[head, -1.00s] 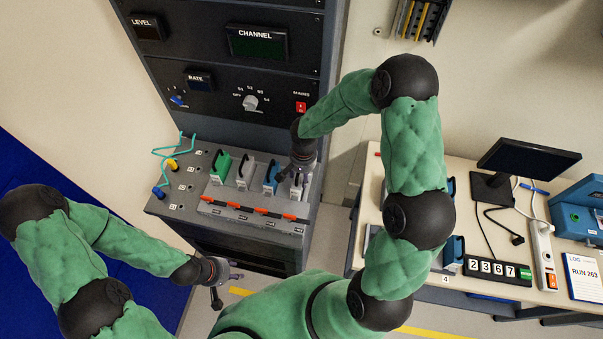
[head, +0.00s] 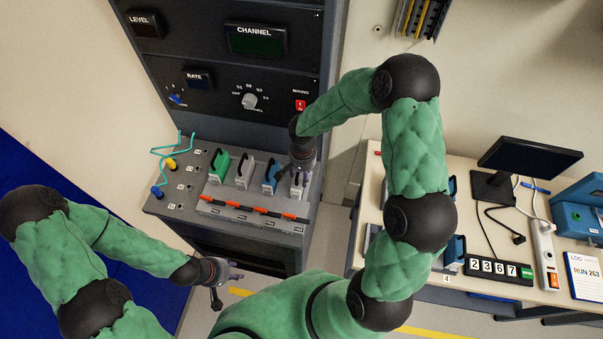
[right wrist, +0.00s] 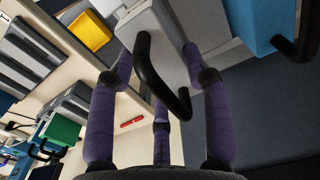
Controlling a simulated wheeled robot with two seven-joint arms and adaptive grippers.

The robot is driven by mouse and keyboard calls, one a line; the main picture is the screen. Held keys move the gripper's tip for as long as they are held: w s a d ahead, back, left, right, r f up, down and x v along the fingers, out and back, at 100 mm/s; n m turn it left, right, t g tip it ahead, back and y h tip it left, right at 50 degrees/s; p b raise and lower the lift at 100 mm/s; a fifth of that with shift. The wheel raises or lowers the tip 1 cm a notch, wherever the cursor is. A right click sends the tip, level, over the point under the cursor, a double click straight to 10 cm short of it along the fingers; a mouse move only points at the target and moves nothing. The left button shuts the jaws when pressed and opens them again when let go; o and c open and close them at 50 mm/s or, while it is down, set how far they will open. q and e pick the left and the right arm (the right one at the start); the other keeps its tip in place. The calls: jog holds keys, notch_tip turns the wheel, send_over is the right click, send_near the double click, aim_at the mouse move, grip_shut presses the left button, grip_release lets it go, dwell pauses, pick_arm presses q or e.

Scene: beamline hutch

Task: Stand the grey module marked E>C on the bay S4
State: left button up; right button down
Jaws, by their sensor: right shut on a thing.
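A light grey module (head: 297,188) stands at the rightmost place in the row on the sloping grey panel, beside a blue module. My right gripper (head: 301,173) is over it. In the right wrist view my right gripper (right wrist: 158,82) has its purple fingers around the black handle (right wrist: 150,68) of the grey module (right wrist: 160,38). It is shut on that handle. Any E>C mark is hidden or too small to read, and the bay labels are too small to read. My left gripper (head: 227,282) is empty, fingers spread, low in front of the cabinet.
A green module (head: 219,166), another light grey module (head: 243,174) and a blue module (head: 271,176) stand to the left in the row. Orange-red bars (head: 250,209) run along its front. Teal cables (head: 168,150) hang at the panel's left. A cluttered bench (head: 430,270) stands right.

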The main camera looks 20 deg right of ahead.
jog(key=shift+w+b, duration=0.1)
jog(key=shift+b, duration=0.25)
dwell(0.5)
jog(key=shift+f+b, duration=0.5)
jog(key=shift+b, duration=0.15)
dwell(1.2)
jog(key=shift+c, duration=2.3)
grip_release()
jog(key=shift+a, duration=0.1)
jog(key=shift+r, duration=0.15)
notch_tip(320, 180, up, 12)
